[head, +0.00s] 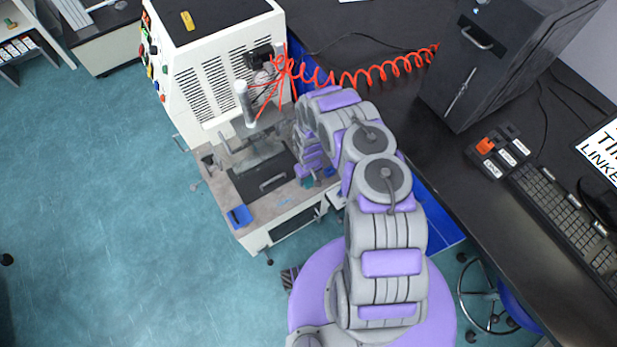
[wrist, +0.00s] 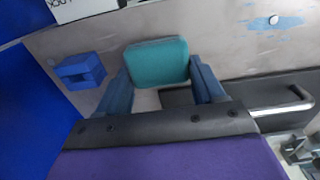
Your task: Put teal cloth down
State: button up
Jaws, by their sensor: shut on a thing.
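The teal cloth (wrist: 157,62) shows in the wrist view as a folded, rounded pad between the two blue fingers of my gripper (wrist: 161,82). My gripper is shut on it. The cloth is just above or on the grey-beige worktop (wrist: 225,42); I cannot tell whether it touches. In the head view only a small bit of teal (head: 308,182) shows at the worktop's right side, below my arm, which hides most of my gripper.
A blue block (wrist: 80,70) lies left of the cloth in the wrist view. A dark plate with a metal handle (wrist: 282,110) is at the right. In the head view, a blue item (head: 239,215) lies on the worktop's front left corner. The white machine (head: 215,75) stands behind.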

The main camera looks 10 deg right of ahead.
jog(key=o, duration=1)
jog(key=shift+f, duration=0.1)
notch_tip(320, 180, up, 12)
jog(key=p, duration=0.6)
jog(key=shift+r, duration=0.2)
jog(key=d+r+m+h, duration=0.1)
jog(key=d+r, duration=0.2)
jog(key=r, duration=0.5)
jog(key=d+r, duration=0.3)
jog(key=r, duration=0.5)
jog(key=s+r+m, duration=0.1)
jog(key=s+r, duration=0.2)
jog(key=r, duration=0.6)
jog(key=s+r+m, duration=0.1)
jog(key=s+r, duration=0.2)
jog(key=r, duration=0.7)
jog(key=s+a+r, duration=0.2)
jog(key=s+r, duration=0.3)
jog(key=s, duration=0.4)
jog(key=s+a+r+g, duration=0.1)
jog(key=s+a+r, duration=0.1)
jog(key=s+r, duration=0.4)
jog(key=s+a+r+y, duration=0.1)
jog(key=s+r, duration=0.5)
jog(key=s, duration=0.8)
jog(key=shift+s+a+r+m+g, duration=0.15)
jog(key=shift+a+m+g, duration=0.15)
jog(key=shift+a+g, duration=0.1)
